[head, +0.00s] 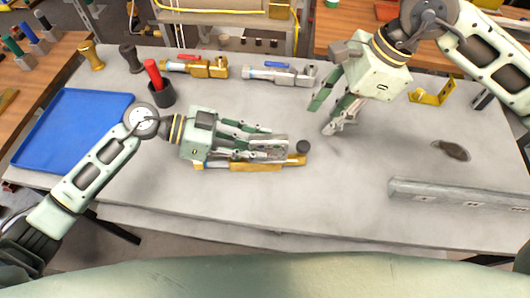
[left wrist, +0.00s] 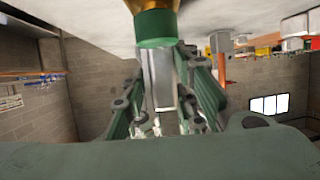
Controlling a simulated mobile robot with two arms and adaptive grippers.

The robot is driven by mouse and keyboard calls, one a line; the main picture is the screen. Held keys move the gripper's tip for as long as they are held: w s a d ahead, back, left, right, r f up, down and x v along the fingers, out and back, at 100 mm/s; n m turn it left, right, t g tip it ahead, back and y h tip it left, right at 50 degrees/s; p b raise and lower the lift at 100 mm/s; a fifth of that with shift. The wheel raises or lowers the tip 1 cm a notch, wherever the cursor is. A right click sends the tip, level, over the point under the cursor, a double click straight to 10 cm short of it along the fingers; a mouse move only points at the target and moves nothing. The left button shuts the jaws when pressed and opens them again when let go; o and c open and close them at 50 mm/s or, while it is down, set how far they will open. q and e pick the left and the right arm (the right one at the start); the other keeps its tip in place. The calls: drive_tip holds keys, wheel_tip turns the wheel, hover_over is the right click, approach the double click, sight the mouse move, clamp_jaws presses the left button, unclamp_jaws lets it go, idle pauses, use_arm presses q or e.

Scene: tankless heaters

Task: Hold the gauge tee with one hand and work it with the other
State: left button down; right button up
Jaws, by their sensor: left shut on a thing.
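The gauge tee (head: 296,160), a brass body with a grey metal part and a dark round end, lies along the bench at the centre of the head view. My left gripper (head: 276,143) is shut on it from the left, and its fingers hide part of it. In the left wrist view a grey metal piece with a green band and brass end (left wrist: 155,25) runs between the fingers. My right gripper (head: 328,113) is open and empty above the bench, up and to the right of the tee, with its fingers pointing down.
A valve with a red handle (head: 197,67) and one with a blue handle (head: 279,75) lie behind. A grey rail (head: 460,194) lies right. Bench in front is clear.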

drive_tip(key=shift+c, duration=0.4)
drive_tip(key=shift+a+m, duration=0.15)
drive_tip(key=shift+m, duration=0.15)
drive_tip(key=c, duration=0.4)
drive_tip(key=shift+a+r+m, duration=0.25)
drive_tip(key=shift+r+m, duration=0.1)
drive_tip(key=shift+m, duration=0.75)
clamp_jaws()
drive_tip(key=a+r+m+h, duration=0.1)
drive_tip(key=m, duration=0.4)
drive_tip(key=a+r+m+h, duration=0.1)
drive_tip(key=r+m, duration=0.1)
drive_tip(key=m, duration=0.4)
drive_tip(key=r+m+h, duration=0.2)
drive_tip(key=m, duration=0.4)
drive_tip(key=shift+a, duration=0.4)
